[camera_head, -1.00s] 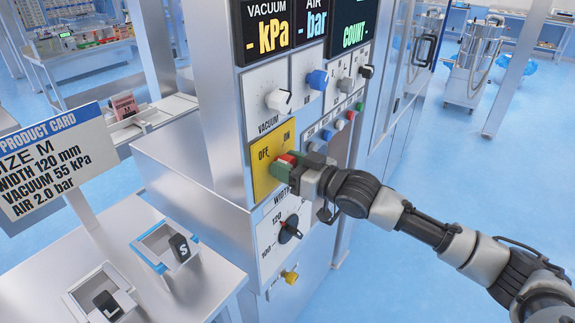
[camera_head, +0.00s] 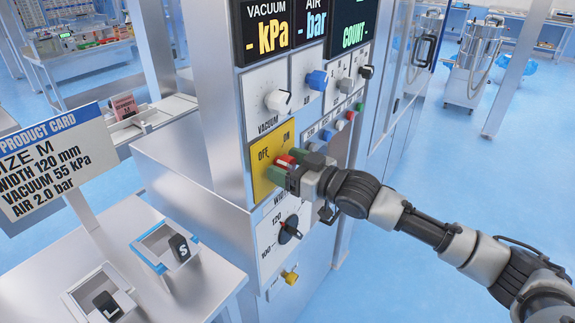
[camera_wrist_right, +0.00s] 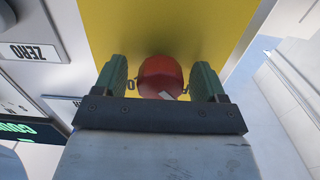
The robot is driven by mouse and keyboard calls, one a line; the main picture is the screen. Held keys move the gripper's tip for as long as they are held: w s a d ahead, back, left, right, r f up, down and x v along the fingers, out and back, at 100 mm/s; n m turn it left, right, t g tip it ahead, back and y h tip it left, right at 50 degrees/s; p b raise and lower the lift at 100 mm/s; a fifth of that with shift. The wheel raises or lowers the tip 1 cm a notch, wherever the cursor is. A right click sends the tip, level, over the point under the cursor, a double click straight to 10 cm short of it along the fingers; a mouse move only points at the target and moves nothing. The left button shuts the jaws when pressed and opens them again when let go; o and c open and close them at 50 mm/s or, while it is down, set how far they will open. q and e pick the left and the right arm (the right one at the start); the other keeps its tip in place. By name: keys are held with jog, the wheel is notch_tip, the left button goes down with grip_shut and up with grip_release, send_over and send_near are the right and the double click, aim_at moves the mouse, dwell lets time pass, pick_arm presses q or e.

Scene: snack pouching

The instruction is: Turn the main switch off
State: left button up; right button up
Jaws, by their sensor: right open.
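The main switch is a red knob (camera_head: 284,160) on a yellow plate (camera_head: 262,182) marked OFF and ON, on the front of the steel machine. My right gripper (camera_head: 288,168) faces the plate with its green fingers open. In the right wrist view the red knob (camera_wrist_right: 162,74) sits between the two fingers (camera_wrist_right: 160,84), with a visible gap on each side. A small pale mark shows on the knob's lower edge. The knob's exact pointing direction is hard to tell. My left gripper is not in view.
The vacuum knob (camera_head: 278,101) and blue air knob (camera_head: 317,79) sit above the plate. The width dial (camera_head: 291,229) and a small yellow knob (camera_head: 290,277) are below. Several coloured buttons are to the right. A product card (camera_head: 45,160) stands at left. Open floor lies right.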

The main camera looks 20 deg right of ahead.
jog(key=shift+s+d, duration=0.1)
jog(key=b+v, duration=0.3)
jog(key=v, duration=0.7)
jog(key=shift+s, duration=0.2)
jog(key=shift+d, duration=0.2)
